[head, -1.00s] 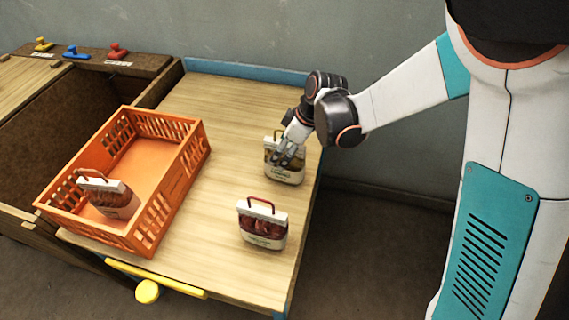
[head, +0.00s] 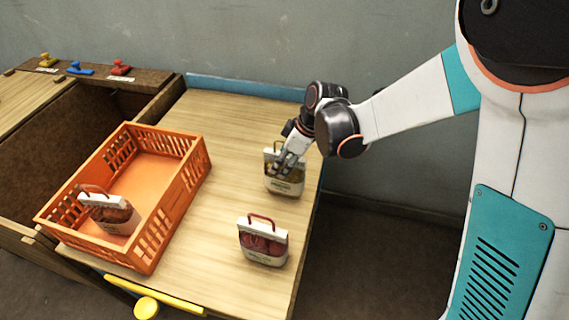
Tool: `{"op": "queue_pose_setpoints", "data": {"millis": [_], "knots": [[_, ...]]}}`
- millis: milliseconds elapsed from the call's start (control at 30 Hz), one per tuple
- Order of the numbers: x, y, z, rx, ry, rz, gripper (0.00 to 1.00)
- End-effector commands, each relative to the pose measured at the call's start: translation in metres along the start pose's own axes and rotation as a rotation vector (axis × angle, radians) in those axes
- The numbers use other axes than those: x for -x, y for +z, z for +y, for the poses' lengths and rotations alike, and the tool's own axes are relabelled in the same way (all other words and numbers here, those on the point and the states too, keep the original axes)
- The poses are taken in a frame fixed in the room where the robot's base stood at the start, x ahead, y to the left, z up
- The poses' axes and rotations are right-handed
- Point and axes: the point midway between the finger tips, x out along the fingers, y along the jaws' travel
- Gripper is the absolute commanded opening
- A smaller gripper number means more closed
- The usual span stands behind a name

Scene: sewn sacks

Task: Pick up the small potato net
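The small potato net (head: 285,184), a little pack with a pale label band and yellowish contents, stands upright on the wooden table toward its far right side. A handle shows at its top. My gripper (head: 282,165) reaches down from the upper right, with its grey fingers in front of the pack's upper part. The fingers overlap the pack in this view. I cannot tell whether they touch it or how far they are closed. The fingers hide part of the pack's top and label.
A similar pack with reddish contents and a red handle (head: 263,243) stands nearer on the table. An orange crate (head: 183,196) on the left holds another reddish pack (head: 108,214). Bare tabletop lies between crate and packs. Red, blue and yellow stamp-like objects (head: 80,68) sit at the back left.

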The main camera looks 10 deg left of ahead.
Motion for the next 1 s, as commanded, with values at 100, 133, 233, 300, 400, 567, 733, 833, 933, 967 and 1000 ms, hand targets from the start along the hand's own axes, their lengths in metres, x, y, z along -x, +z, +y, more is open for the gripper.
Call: {"op": "queue_pose_setpoints", "data": {"millis": [100, 133, 233, 300, 400, 567, 733, 833, 933, 967, 1000], "knots": [[0.022, -0.009, 0.0, 0.0, 0.0, 0.001, 0.0], [0.028, -0.012, 0.0, 0.0, 0.0, 0.001, 0.0], [0.049, -0.02, 0.0, 0.0, 0.0, 0.001, 0.0], [0.064, -0.026, 0.0, 0.0, 0.0, 0.001, 0.0], [0.085, -0.035, 0.0, 0.0, 0.0, 0.0, 0.0], [0.116, -0.048, 0.0, 0.0, 0.0, 0.0, 0.0], [0.141, -0.059, 0.0, 0.0, 0.0, 0.0, 0.0], [0.152, -0.063, 0.0, 0.0, 0.0, 0.0, 0.0], [0.16, -0.066, -0.001, 0.001, 0.0, 0.0, 0.0], [0.161, -0.067, -0.001, 0.001, 0.0, 0.0, 0.0], [0.163, -0.067, -0.001, 0.001, 0.0, 0.0, 0.0]]}}
